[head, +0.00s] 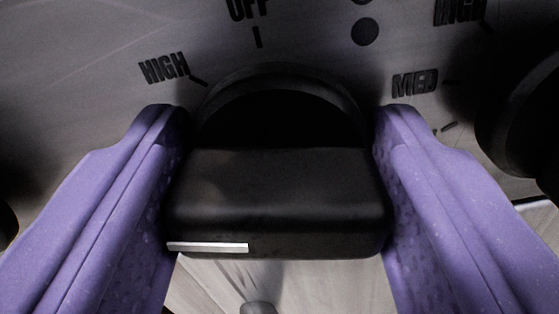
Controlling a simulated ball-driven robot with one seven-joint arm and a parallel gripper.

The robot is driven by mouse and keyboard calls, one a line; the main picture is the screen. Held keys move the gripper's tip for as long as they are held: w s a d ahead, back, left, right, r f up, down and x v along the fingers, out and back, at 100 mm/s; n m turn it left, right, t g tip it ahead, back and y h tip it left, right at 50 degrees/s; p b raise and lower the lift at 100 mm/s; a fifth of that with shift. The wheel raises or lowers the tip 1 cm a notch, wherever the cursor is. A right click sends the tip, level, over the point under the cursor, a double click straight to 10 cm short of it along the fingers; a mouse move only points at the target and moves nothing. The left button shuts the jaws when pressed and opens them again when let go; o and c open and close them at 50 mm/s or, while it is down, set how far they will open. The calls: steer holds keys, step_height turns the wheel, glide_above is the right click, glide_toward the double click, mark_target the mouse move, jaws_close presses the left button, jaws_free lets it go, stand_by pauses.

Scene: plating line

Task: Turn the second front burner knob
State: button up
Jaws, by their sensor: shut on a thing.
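A black burner knob (280,190) fills the middle of the head view, with a round base against the metal panel and a thick grip bar lying across. A short white pointer line (208,247) shows at the left of the bar's front face. My gripper (277,185) has purple fingers, one on each side of the bar, shut on it at its left and right ends. The panel (100,110) carries the marks OFF above the knob, HIGH at upper left and MED at right. The lower part of the dial is hidden by the knob.
Another dark knob (525,130) stands close at the right edge, partly cut off, near my right finger. A dark rounded shape (6,222) shows at the left edge. Below the knob lies a pale, wood-like surface (205,285).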

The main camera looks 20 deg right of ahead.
steer(key=shift+r+m+p, duration=0.1)
steer(key=shift+m+p, duration=0.35)
steer(key=shift+m, duration=0.45)
steer(key=shift+d+m, duration=0.1)
steer(key=shift+m, duration=2.2)
steer(key=o, duration=1)
steer(key=p+v, duration=0.2)
steer(key=v, duration=0.6)
steer(key=shift+d, duration=0.1)
